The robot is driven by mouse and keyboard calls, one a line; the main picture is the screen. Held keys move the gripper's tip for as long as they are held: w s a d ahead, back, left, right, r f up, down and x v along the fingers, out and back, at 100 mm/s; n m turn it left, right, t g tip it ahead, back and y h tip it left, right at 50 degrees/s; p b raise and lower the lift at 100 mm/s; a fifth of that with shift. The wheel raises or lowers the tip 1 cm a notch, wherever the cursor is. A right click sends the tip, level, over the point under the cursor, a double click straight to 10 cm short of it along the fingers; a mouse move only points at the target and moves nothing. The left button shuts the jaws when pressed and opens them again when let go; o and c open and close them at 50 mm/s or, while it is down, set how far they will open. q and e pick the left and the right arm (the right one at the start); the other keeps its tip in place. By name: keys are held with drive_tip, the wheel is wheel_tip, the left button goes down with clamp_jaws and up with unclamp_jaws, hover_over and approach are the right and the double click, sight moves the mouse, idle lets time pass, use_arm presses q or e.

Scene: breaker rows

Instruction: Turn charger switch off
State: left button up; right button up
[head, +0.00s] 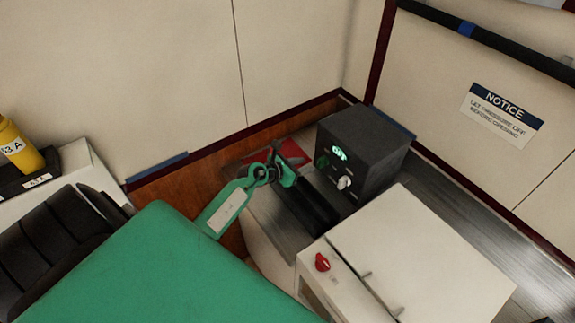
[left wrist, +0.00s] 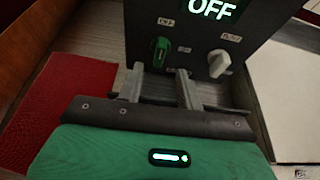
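The charger is a dark box (head: 362,148) in the corner, with a lit green display on its front. In the left wrist view the display (left wrist: 210,8) reads OFF. Below it are a green switch (left wrist: 160,52), standing roughly upright, and a white knob (left wrist: 219,63) to its right. My left gripper (left wrist: 160,74) is open, its two fingers pointing at the charger front. The green switch shows just beyond the gap between the fingertips; I cannot tell whether they touch it. The left gripper (head: 291,174) is also in the head view. My right gripper is not in view.
A white cabinet (head: 430,265) with a red knob (head: 322,262) stands in front of the charger. A red mat (head: 291,153) lies left of it. A yellow bottle (head: 18,147) is at far left. Walls close in behind the charger.

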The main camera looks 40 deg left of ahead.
use_arm(q)
drive_tip(key=b+v, duration=0.1)
drive_tip(key=v, duration=0.5)
drive_tip(key=shift+s, duration=0.2)
drive_tip(key=shift+r, duration=0.15)
